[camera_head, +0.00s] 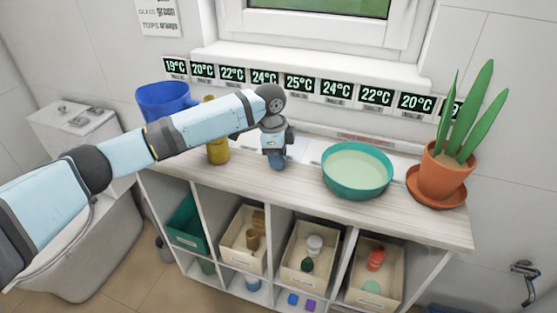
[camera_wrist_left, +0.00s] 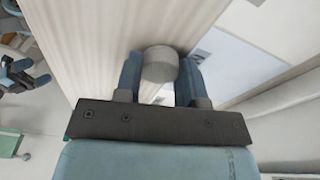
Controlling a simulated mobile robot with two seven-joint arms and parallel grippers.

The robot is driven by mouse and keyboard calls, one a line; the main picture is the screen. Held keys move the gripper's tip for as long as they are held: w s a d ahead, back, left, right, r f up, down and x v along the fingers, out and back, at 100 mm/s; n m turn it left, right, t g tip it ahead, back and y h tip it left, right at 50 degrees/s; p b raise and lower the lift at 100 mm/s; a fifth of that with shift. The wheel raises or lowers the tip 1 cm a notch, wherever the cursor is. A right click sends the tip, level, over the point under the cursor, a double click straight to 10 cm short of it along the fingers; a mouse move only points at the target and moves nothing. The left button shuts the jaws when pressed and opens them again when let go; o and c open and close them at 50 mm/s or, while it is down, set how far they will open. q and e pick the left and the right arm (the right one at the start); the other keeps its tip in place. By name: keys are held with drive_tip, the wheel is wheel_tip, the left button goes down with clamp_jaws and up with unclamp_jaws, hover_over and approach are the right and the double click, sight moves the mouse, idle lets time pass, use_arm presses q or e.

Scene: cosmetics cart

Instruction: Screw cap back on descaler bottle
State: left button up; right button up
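My left gripper (camera_head: 277,163) points down over the wooden top of the shelf unit, right of a yellow bottle (camera_head: 217,150). The yellow bottle stands upright and is partly hidden behind my left forearm; its label does not show, so I cannot confirm it is the descaler bottle. In the left wrist view, a short grey-white round cap (camera_wrist_left: 160,64) sits between the two blue fingers of the gripper (camera_wrist_left: 161,78), which touch it on both sides. The cap is not clear in the head view.
A blue bucket (camera_head: 163,101) stands at the left end of the shelf top (camera_head: 310,190). A teal basin (camera_head: 357,172) and a potted plant (camera_head: 440,170) stand to the right. Below are open compartments with bins (camera_head: 312,255). The wall and window sill are close behind.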

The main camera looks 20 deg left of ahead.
use_arm(q)
wheel_tip(320, 180, up, 20)
drive_tip(key=p, duration=0.2)
drive_tip(key=shift+p, duration=0.4)
drive_tip(key=s+a+f+n, duration=0.1)
drive_tip(key=s+f+n, duration=0.1)
drive_tip(key=f+n, duration=0.3)
drive_tip(key=s+a+f+n+y, duration=0.1)
drive_tip(key=s+a+f+n, duration=0.1)
drive_tip(key=f+n, duration=0.3)
drive_tip(key=s+a+f+n+t, duration=0.1)
drive_tip(key=s+f+n, duration=0.3)
drive_tip(key=f+n, duration=0.2)
drive_tip(key=shift+s+a+f, duration=0.15)
drive_tip(key=shift+s+a, duration=0.1)
drive_tip(key=shift+a, duration=0.1)
